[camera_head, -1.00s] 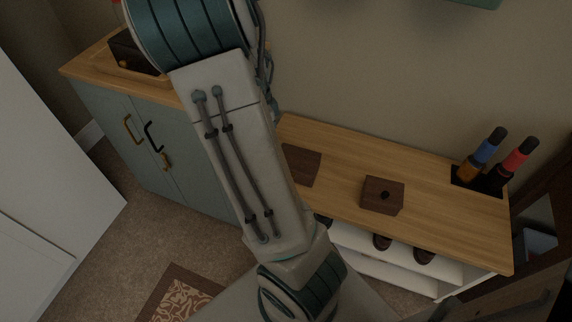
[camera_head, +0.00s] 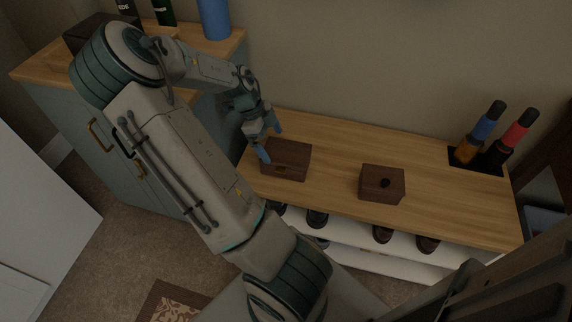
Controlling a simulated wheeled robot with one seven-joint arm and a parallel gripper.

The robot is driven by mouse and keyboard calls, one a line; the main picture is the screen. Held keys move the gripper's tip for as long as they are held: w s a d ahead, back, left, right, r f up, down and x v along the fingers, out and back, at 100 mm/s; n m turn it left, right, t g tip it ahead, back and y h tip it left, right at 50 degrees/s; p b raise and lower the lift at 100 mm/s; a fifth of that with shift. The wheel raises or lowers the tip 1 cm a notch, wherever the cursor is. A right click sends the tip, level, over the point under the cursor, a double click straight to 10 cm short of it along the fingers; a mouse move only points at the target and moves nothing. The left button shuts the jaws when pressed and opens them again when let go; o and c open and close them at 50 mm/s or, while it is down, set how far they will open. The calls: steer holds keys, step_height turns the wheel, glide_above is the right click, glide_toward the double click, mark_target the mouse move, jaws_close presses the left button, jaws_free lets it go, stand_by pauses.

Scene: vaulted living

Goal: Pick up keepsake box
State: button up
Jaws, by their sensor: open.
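Two dark brown wooden boxes sit on the wooden top of a low bench. The left box (camera_head: 287,161) has a plain lid and a small mark on its front. I cannot tell which one is the keepsake box. My gripper (camera_head: 271,142) is open, with blue fingertips, at the left end of the left box. One fingertip is at its front left corner and the other behind it. I cannot tell whether they touch it.
The bench top (camera_head: 340,140) is clear between the boxes and toward the wall. Bottles (camera_head: 480,135) stand in a dark holder at its right end. Shoes (camera_head: 317,218) sit on the shelf below. A taller blue-grey cabinet (camera_head: 75,115) with a blue cylinder (camera_head: 214,18) stands left.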

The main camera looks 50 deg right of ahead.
steer(key=b+x, duration=0.2)
steer(key=x, duration=0.6)
steer(key=shift+w+a+f+b, duration=0.1)
steer(key=shift+b, duration=0.2)
steer(key=c, duration=1.1)
